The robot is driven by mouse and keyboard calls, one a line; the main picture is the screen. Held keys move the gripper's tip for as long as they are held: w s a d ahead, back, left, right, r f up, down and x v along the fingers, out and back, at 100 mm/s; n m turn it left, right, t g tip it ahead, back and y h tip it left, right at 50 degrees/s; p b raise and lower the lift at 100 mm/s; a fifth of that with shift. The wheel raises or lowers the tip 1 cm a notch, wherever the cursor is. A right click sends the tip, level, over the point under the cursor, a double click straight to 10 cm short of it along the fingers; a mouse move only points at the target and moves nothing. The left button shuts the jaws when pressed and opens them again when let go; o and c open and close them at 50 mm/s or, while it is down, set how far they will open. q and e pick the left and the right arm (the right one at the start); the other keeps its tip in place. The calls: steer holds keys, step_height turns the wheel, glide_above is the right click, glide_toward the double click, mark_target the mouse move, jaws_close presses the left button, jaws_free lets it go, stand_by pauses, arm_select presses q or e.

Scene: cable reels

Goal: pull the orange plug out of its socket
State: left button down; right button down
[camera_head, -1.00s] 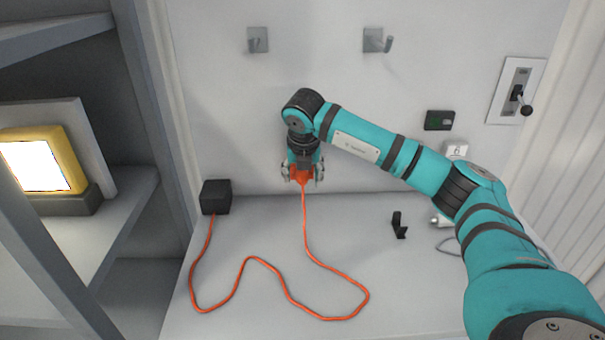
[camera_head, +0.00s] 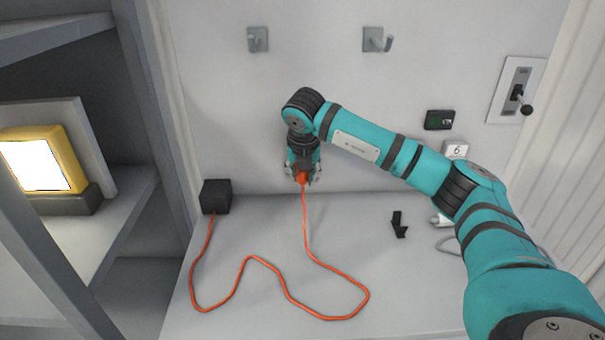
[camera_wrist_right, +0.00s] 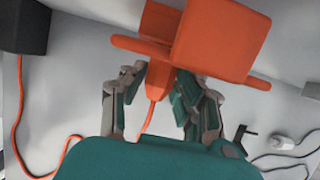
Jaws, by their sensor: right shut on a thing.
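The orange plug (camera_head: 302,178) is at the wall, just above the back of the worktop. My right gripper (camera_head: 303,174) is shut on it. In the right wrist view the plug's orange block (camera_wrist_right: 215,40) fills the top, and my gripper fingers (camera_wrist_right: 160,92) close on its narrower part from both sides. An orange cable (camera_head: 304,220) runs down from the plug. The socket is hidden behind my gripper and the plug, so I cannot tell how deep the plug sits. My left gripper is not in view.
The cable loops across the worktop (camera_head: 250,310) to a black box (camera_head: 216,196) at the left. A small black bracket (camera_head: 398,224) and a white plug (camera_head: 440,220) lie to the right. Two hooks (camera_head: 257,39) (camera_head: 377,39) are on the wall above. Shelving stands at the left.

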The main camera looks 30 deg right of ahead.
steer(key=shift+s+a+f, duration=0.1)
stand_by(0.4)
steer(key=shift+s+a, duration=0.2)
steer(key=shift+s, duration=0.25)
steer(key=shift+s+a+b, duration=0.3)
steer(key=shift+s+a, duration=0.2)
steer(key=shift+s, duration=0.3)
steer(key=shift+s+a+b, duration=0.3)
steer(key=shift+s+a, duration=0.2)
steer(key=shift+s, duration=0.3)
stand_by(0.8)
